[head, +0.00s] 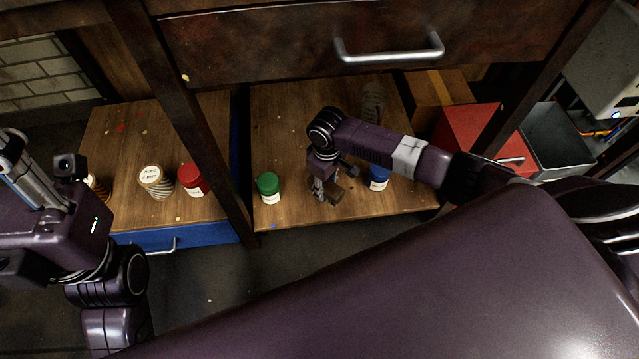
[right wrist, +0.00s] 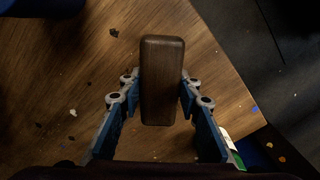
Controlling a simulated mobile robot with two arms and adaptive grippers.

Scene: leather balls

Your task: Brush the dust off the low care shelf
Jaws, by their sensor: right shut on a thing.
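The low care shelf (head: 290,120) is a brown wooden board under the drawer unit. My right gripper (head: 322,186) is over its front middle part, shut on a brush with a dark wooden back (head: 331,195). In the right wrist view the brush (right wrist: 162,80) sits between both fingers (right wrist: 158,88); its bristles are hidden beneath it, and I cannot tell whether they touch the board. Pale, dark and bluish specks of dust (right wrist: 73,112) lie on the wood around it. My left gripper (head: 15,150) is at the left edge, partly cut off; its jaws are unclear.
A green jar (head: 268,187) stands left of the brush, a blue jar (head: 378,178) right. A red-lidded jar (head: 193,180) and a pale-lidded jar (head: 150,178) stand on the left board, which has specks. A dark post (head: 205,125) and drawer front (head: 270,45) limit room.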

